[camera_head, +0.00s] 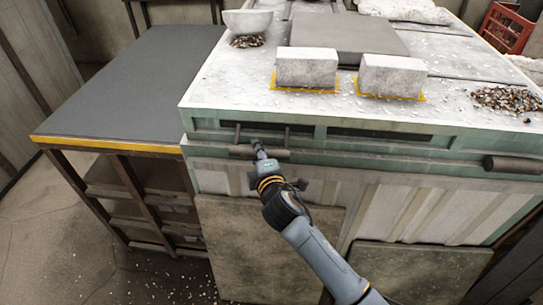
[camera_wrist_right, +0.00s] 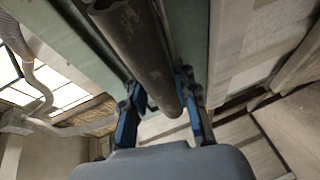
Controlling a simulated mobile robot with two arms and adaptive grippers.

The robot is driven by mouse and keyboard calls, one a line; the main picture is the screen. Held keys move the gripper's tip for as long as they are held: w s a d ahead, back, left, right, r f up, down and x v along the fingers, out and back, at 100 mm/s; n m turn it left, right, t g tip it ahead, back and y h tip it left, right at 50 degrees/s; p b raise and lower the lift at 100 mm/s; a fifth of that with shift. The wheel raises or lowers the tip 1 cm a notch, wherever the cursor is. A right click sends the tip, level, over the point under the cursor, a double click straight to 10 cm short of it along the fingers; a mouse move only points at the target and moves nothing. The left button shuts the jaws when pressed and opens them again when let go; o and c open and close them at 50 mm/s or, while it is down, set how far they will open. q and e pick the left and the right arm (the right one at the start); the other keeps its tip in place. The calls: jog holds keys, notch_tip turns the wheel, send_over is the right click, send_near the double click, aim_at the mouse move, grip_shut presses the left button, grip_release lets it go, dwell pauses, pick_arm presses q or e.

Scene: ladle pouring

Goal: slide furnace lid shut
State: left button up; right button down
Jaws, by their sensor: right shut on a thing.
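The furnace (camera_head: 430,205) is the large pale-green and white unit, with a grey slab (camera_head: 345,33) on its top; I cannot tell for sure which part is the sliding lid. A dark round handle bar (camera_head: 278,155) is at the left of its front edge. My right gripper (camera_head: 262,151) is at this bar. In the right wrist view the bar (camera_wrist_right: 143,50) runs between the two fingers of the gripper (camera_wrist_right: 162,98), which is shut on it. The fingers hide part of the bar in the head view. My left gripper is not in view.
Two white blocks (camera_head: 306,68) (camera_head: 392,76) sit in yellow outlines on the furnace top. A white bowl (camera_head: 247,21) and a pile of scraps (camera_head: 508,99) are also there. Another dark bar (camera_head: 515,165) is at the front right. A grey table (camera_head: 130,85) adjoins at left.

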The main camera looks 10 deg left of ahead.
jog(key=shift+a+f, duration=0.1)
jog(key=shift+a, duration=0.45)
jog(key=c, duration=1)
grip_release()
jog(key=shift+s+d, duration=0.1)
jog(key=shift+d, duration=0.05)
jog(key=shift+v, duration=6.1)
jog(key=shift+d, duration=0.1)
